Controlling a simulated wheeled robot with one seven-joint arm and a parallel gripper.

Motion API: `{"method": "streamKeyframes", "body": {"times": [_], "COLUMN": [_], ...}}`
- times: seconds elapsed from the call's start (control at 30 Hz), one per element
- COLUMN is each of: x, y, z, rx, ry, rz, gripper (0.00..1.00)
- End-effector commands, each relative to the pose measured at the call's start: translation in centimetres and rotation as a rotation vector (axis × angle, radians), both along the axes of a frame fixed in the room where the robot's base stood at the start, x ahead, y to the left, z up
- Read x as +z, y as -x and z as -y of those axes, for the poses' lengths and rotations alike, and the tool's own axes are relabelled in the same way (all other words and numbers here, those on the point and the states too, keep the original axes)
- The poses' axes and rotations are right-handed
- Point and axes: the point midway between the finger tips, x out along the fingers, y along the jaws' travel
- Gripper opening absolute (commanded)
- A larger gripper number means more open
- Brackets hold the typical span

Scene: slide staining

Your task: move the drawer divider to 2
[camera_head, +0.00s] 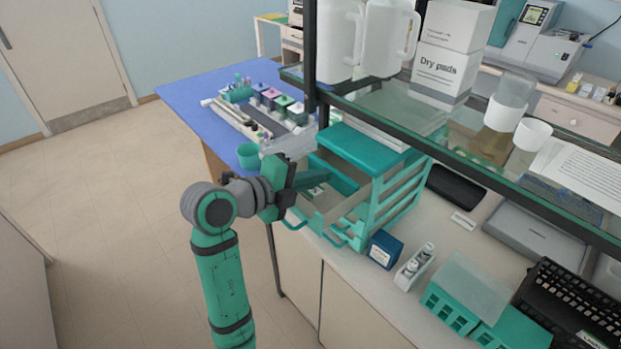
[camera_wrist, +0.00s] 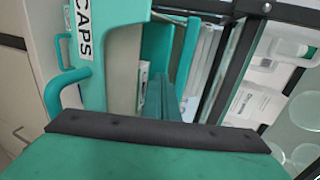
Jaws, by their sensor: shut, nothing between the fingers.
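A teal drawer unit (camera_head: 375,150) stands on the bench with a drawer (camera_head: 312,218) pulled out. A teal upright panel (camera_head: 336,176) crosses the inside of the drawer and looks like the divider; a teal panel (camera_wrist: 156,45) also shows there in the wrist view. I cannot read any position number. The drawer front carries a CAPS label (camera_wrist: 84,28) and a teal handle (camera_wrist: 66,86). My gripper (camera_head: 286,192) is at the left side of the open drawer. In the wrist view its fingers (camera_wrist: 165,100) are together and empty, pointing into the drawer. Contact with the panel cannot be told.
A glass shelf (camera_head: 440,112) on a dark frame overhangs the drawer unit on the right. A teal cup (camera_head: 248,156) stands on the blue table at the left. A blue box (camera_head: 384,249) and a small vial holder (camera_head: 414,267) stand in front of the unit.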

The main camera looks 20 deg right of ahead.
Motion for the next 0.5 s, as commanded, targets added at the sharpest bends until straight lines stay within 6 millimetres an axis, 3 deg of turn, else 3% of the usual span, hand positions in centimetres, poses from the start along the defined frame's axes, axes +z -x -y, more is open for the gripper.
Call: {"method": "streamKeyframes", "body": {"times": [0.33, 0.5], "x": [0.0, 0.0], "y": [0.0, -0.5], "z": [0.2, 1.8], "rx": [-0.001, -0.002], "ry": [0.000, -0.001], "rz": [0.001, 0.000], "gripper": [0.00, 0.00]}}
